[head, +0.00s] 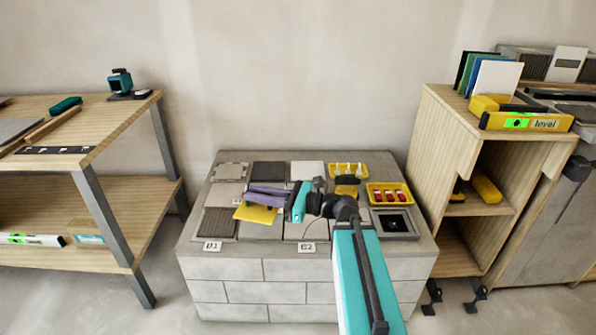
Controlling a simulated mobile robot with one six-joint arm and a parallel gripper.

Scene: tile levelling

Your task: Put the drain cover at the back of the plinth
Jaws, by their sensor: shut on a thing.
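The plinth (225,270) is a grey block stand with square tiles on its top, in the middle of the head view. A grey square frame with a black centre (395,223), which looks like the drain piece, lies at its front right; I cannot tell whether this is the drain cover. My gripper (290,201) is over the middle of the plinth, pointing left. It is shut on a purple-handled tool with a yellow plate (257,213), seemingly a float, held over the front-left tiles. My gripper and arm hide part of the plinth's middle and right.
Yellow trays of small parts (390,194) (348,169) occupy the plinth's right and back right. A wooden bench (115,125) stands left and a wooden cabinet (432,150) with a yellow level (525,122) right. The wall is close behind.

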